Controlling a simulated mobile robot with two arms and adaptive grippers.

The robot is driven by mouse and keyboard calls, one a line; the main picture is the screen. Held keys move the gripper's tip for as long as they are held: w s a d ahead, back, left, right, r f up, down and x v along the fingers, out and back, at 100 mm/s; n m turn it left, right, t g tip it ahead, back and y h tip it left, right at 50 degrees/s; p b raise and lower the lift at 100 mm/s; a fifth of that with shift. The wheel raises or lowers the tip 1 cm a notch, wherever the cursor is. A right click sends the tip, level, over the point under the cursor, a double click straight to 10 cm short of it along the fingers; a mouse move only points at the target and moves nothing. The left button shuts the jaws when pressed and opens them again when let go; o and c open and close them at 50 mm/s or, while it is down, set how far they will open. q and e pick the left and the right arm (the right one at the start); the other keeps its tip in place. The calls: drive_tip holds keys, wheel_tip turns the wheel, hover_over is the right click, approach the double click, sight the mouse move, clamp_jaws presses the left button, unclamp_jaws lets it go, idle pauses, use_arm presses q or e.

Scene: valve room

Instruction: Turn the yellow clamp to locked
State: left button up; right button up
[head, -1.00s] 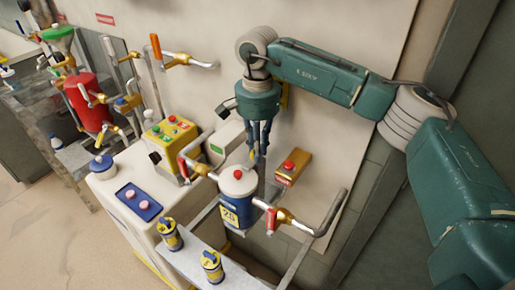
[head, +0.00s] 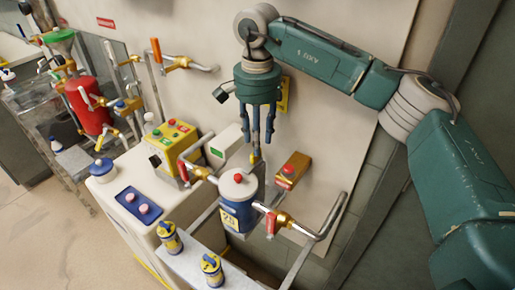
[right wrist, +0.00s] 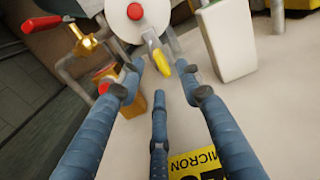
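The yellow clamp (right wrist: 160,63) shows in the right wrist view as a small yellow lever on a grey metal arm, beside the white round lid of the tank (right wrist: 137,22). In the head view a small bit of yellow (head: 254,160) shows just below my right fingers, behind the tank (head: 240,213). My right gripper (head: 257,143) points down above it. Its fingers are spread, and in the right wrist view the gripper (right wrist: 160,76) has the clamp between and beyond its fingertips, with nothing visibly held. My left gripper is not in view.
Left of the tank are red-handled pipes and a yellow button box (head: 171,138). An orange box with a red button (head: 292,170) stands close right of my fingers. A red-handled valve (head: 271,222) is at the tank's right. The wall is close behind.

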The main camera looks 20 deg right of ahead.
wheel_tip(320, 180, up, 7)
drive_tip(key=shift+r, duration=0.15)
idle(0.4)
